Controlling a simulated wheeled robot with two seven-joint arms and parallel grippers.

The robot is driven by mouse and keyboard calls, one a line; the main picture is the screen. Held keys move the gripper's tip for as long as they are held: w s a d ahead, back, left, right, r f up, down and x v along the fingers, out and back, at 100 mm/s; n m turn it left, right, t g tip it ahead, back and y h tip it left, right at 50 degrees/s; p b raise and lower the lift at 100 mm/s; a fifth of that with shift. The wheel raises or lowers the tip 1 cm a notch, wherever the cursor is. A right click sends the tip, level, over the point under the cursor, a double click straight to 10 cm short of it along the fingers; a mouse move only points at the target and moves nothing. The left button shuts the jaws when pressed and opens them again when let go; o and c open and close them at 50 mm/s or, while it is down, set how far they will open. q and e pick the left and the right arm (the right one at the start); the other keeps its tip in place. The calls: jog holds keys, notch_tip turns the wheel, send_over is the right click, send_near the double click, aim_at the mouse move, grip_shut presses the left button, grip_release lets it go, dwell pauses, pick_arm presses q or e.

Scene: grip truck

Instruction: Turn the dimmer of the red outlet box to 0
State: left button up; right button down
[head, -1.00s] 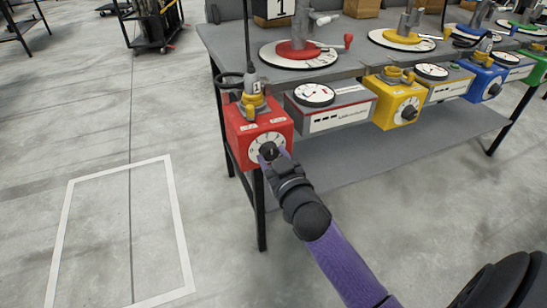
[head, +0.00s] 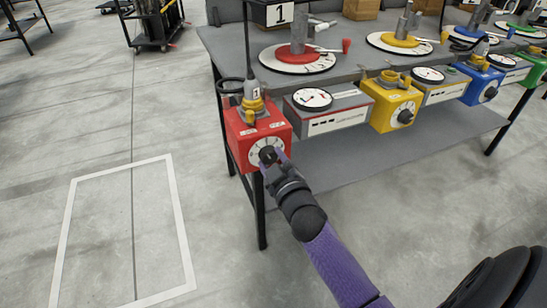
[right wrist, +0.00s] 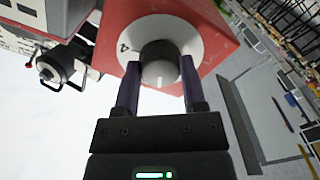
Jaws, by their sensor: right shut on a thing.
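The red outlet box (head: 258,124) hangs at the left end of the workbench, with a white round dial on its front. Its black dimmer knob (head: 268,154) sits at the dial's centre. In the right wrist view the knob (right wrist: 159,68) shows a pale face, with a "4" on the dial to its left. My right gripper (head: 271,160) is shut on the knob, one finger on each side, as the right wrist view (right wrist: 160,88) also shows. The knob's exact setting cannot be read. My left gripper is not in view.
A grey meter box (head: 330,108) is right of the red box. Yellow (head: 397,105) and blue (head: 483,84) outlet boxes follow along the workbench (head: 370,62).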

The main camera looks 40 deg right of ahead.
jog(key=n, duration=0.2)
jog(key=shift+r+n+p, duration=0.1)
jog(key=shift+n+p, duration=0.2)
jog(key=shift+n, duration=0.1)
jog(key=n, duration=0.2)
jog(key=shift+n, duration=0.4)
jog(key=n, duration=0.3)
jog(key=shift+n, duration=0.9)
